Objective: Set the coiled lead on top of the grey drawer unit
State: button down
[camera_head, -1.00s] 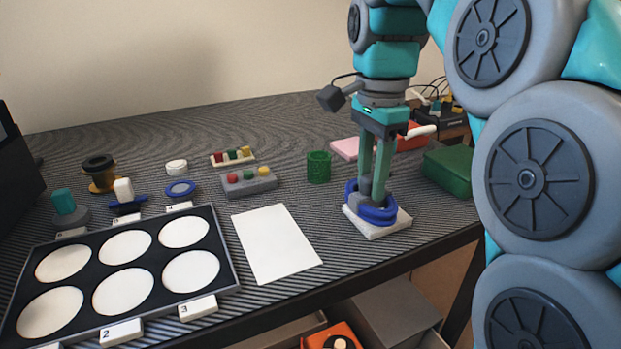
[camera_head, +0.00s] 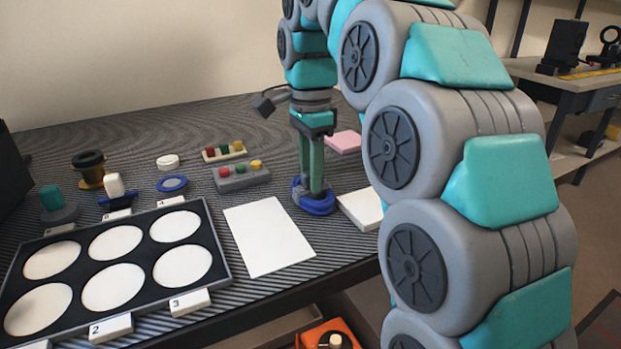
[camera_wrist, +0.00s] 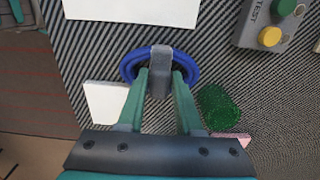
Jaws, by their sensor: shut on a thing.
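The coiled lead (camera_head: 326,204) is a blue ring of cable with a grey band across it. My gripper (camera_head: 313,190) points down and is shut on it. In the wrist view the lead (camera_wrist: 130,68) lies across my fingertips, with the grey band (camera_wrist: 161,62) between them. It is just left of a white block (camera_head: 361,207), over the striped bench top. I cannot tell whether it touches the bench. I cannot make out the grey drawer unit for sure; my arm covers much of the area under the bench's right side.
A white sheet (camera_head: 268,237) lies left of the lead. A button box (camera_head: 241,177) and pink block (camera_head: 345,142) are behind. A black tray (camera_head: 226,265) with white circles fills the left front. An orange bin (camera_head: 328,331) is below.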

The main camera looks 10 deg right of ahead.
jog(key=shift+f, duration=0.15)
jog(key=c, duration=0.6)
grip_release()
